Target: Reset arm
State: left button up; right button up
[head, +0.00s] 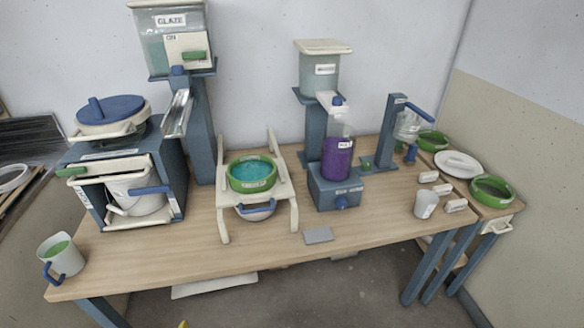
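Neither of my grippers shows in the head view, and no arm of mine can be made out over the wooden table (160,258). On the table, a green-rimmed bowl of turquoise liquid (252,174) sits on a cream stand (224,212). A white bucket (137,196) sits inside the blue frame at the left. A clear container of purple liquid (337,158) stands on a blue base (336,190) below a hopper (319,72).
A mug with green contents (61,257) stands at the left front corner. A glaze tank (173,37) stands tall at the back. A white cup (425,204), small white blocks (455,206) and green bowls (491,191) are at the right. The front middle is mostly clear.

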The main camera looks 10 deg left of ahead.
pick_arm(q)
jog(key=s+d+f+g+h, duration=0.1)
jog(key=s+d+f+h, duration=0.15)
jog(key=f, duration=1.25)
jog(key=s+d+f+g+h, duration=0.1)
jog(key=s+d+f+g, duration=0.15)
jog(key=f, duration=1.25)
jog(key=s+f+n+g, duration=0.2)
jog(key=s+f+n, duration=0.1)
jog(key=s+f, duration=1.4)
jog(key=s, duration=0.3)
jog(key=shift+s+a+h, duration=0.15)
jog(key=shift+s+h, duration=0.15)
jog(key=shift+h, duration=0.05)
